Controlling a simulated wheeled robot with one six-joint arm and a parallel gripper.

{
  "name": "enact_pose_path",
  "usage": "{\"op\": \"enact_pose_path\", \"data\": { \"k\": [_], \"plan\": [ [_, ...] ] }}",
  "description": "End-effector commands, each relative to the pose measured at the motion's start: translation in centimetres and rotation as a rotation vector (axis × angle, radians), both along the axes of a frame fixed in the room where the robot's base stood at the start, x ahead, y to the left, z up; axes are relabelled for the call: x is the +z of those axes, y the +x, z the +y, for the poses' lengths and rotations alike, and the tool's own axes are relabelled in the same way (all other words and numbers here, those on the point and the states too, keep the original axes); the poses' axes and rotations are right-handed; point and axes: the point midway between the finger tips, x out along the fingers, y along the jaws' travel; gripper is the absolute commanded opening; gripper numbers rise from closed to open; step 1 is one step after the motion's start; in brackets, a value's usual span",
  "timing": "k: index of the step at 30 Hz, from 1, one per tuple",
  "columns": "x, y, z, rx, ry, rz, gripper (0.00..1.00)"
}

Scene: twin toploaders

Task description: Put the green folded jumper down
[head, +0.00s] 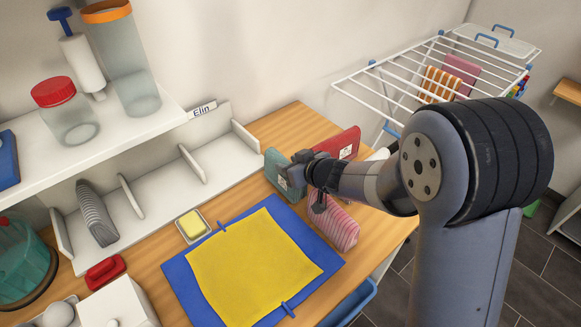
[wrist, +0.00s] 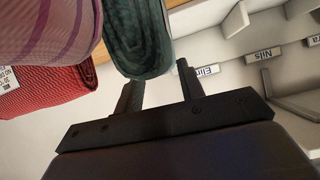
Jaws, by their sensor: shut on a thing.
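The green folded jumper (head: 277,170) is dark teal with a pale label and stands on edge at the back right of the wooden table. My gripper (head: 300,172) is shut on it from the right. In the wrist view the jumper (wrist: 140,35) shows its rolled, ribbed end between the two fingers of my gripper (wrist: 160,85). Whether its lower edge touches the table I cannot tell. Part of it is hidden behind my gripper in the head view.
A red folded garment (head: 343,143) and a pink striped one (head: 338,228) stand close by. A divided white rack (head: 165,180) labelled Elin runs along the wall. A yellow cloth (head: 250,268) lies on a blue mat (head: 180,282). A drying rack (head: 395,85) stands behind.

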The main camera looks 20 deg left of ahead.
Motion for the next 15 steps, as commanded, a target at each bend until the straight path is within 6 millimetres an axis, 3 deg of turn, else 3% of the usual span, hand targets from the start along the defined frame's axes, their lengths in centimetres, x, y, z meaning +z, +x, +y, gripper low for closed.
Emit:
{"op": "enact_pose_path", "data": {
  "k": [3,15],
  "plan": [
    [-0.94,0.01,0.02,0.0,0.002,-0.001,0.0],
    [-1.29,0.04,0.04,0.0,0.002,-0.004,0.0]
  ]
}}
